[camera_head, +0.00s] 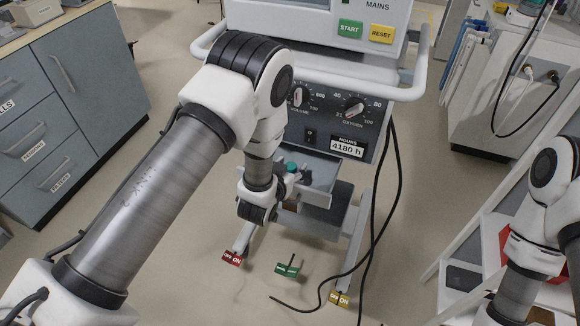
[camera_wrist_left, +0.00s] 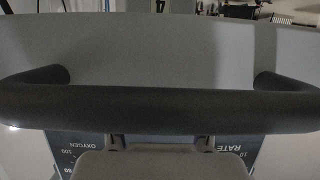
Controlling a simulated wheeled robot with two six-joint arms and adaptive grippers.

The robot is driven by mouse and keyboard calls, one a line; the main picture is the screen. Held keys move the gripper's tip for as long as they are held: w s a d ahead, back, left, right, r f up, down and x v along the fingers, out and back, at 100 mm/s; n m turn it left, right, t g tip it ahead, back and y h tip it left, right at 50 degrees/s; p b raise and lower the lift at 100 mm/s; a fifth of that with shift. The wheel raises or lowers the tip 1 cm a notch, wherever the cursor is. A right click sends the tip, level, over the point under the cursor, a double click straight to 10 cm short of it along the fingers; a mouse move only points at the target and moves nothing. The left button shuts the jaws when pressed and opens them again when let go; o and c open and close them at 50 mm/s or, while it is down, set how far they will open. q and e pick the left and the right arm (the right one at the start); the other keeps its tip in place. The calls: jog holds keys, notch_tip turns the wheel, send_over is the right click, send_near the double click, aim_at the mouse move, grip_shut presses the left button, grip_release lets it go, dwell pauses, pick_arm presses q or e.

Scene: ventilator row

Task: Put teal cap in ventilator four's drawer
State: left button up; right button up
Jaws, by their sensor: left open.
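The ventilator (camera_head: 375,128) stands in the middle of the head view, with its knob panel and a 4180 h label. A grey drawer (camera_head: 322,172) is pulled out below the panel. A small teal piece, which looks like the teal cap (camera_head: 291,165), shows at the drawer's left side, close to my left gripper. My left gripper (camera_head: 298,180) is open at the drawer's front left, mostly hidden by its wrist. I cannot tell whether the cap rests in the drawer or touches the fingers. The left wrist view shows a dark bar (camera_wrist_left: 160,108) across a grey surface.
A white rail (camera_head: 428,60) wraps the ventilator's upper part. Black cables (camera_head: 396,190) hang on its right. Red, green (camera_head: 287,267) and yellow ON/OFF tags sit near the floor. Grey drawer cabinets (camera_head: 75,90) stand left, another machine (camera_head: 520,95) right. My right arm is at the right edge.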

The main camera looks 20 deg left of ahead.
pick_arm(q)
jog(key=shift+r, duration=0.3)
jog(key=d+v, duration=0.1)
jog(key=v, duration=1.1)
jog(key=s+a+f+g, duration=0.3)
jog(key=s+f+g, duration=0.3)
jog(key=s+f, duration=0.3)
jog(key=s+a+f+n+g, duration=0.1)
jog(key=s+a+f+g, duration=0.3)
jog(key=s, duration=1.1)
notch_tip(320, 180, down, 6)
jog(key=g, duration=0.3)
jog(key=shift+g+y, duration=0.3)
jog(key=shift+y, duration=0.1)
jog(key=shift+c, duration=0.3)
